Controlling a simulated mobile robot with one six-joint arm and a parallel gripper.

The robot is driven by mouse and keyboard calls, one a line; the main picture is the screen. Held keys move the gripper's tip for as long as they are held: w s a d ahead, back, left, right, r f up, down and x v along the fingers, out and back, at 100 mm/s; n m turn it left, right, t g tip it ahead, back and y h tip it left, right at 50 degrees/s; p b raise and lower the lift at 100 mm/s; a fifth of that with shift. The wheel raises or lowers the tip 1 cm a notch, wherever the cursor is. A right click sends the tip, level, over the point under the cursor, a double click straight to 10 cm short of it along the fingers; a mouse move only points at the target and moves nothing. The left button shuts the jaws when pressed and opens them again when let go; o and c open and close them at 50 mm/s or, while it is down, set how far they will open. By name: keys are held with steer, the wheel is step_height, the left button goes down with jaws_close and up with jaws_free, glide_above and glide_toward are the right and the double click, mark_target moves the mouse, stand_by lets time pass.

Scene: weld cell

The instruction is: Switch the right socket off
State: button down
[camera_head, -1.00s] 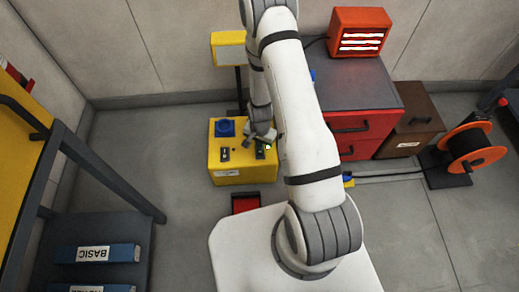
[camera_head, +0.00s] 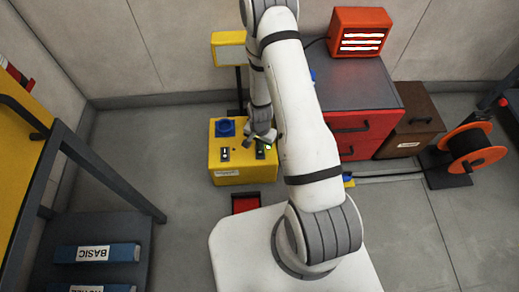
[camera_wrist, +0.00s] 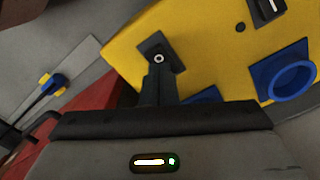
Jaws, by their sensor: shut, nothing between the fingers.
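The yellow socket box (camera_head: 230,174) stands on the floor, left of my arm. Its left blue socket (camera_head: 225,128) is clear in the head view, with a dark switch (camera_head: 224,154) in front of it. My gripper (camera_head: 252,142) is shut and empty, just above this switch. In the wrist view the finger tip (camera_wrist: 159,72) overlaps the right switch plate (camera_wrist: 150,45), where a white ring shows; contact cannot be told. The right blue socket (camera_wrist: 205,95) is mostly hidden behind my gripper.
A yellow panel on a post (camera_head: 229,48) stands behind the box. A red cabinet (camera_head: 368,134) with a glowing orange heater (camera_head: 360,33) is to the right. A cable reel (camera_head: 466,150) stands farther right. Open floor (camera_head: 165,150) lies left of the box.

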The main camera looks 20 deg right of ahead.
mark_target(260, 152)
steer(key=shift+f+b, duration=1.05)
steer(key=shift+f, duration=0.35)
stand_by(0.7)
steer(key=shift+r, duration=0.1)
steer(key=shift+r+p, duration=2.45)
steer(key=shift+r, duration=0.95)
